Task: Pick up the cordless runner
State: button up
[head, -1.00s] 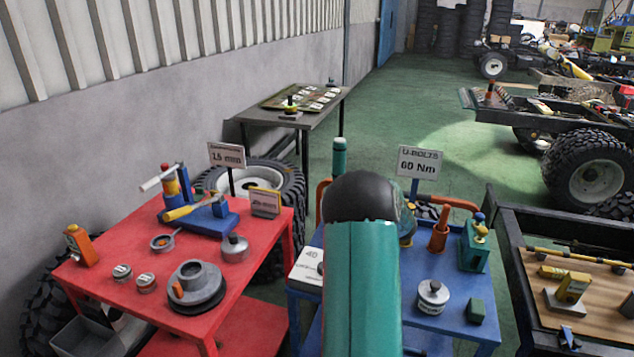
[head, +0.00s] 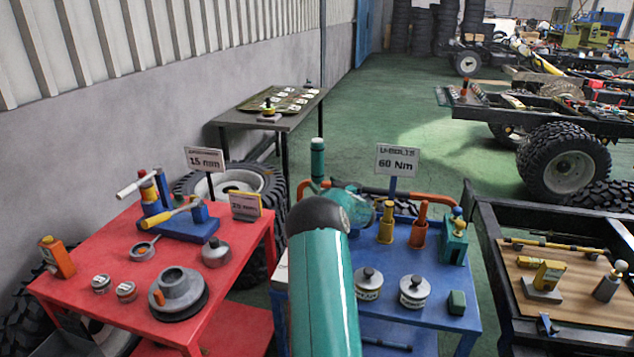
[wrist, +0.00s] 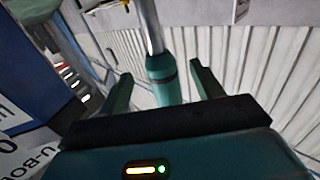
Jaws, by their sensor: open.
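My gripper (wrist: 160,69) is open in the wrist view, its two fingers apart. In the head view my teal arm covers part of the blue table (head: 440,318), and the fingers are not clearly visible. I cannot tell for certain which thing is the cordless runner. A yellow tool-like object (head: 548,276) on a grey base stands on the right bench.
The blue table bears lidded jars (head: 414,291), an orange upright piece (head: 419,228) and a 60 Nm sign (head: 397,160). A red table (head: 95,268) with several parts stands left. A dark-framed bench (head: 510,310) stands right. Green floor is open behind.

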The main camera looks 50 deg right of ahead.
aim_at(321, 180)
jog(key=x, duration=0.5)
jog(key=shift+w, duration=0.1)
grip_shut()
jog(key=shift+r, duration=0.15)
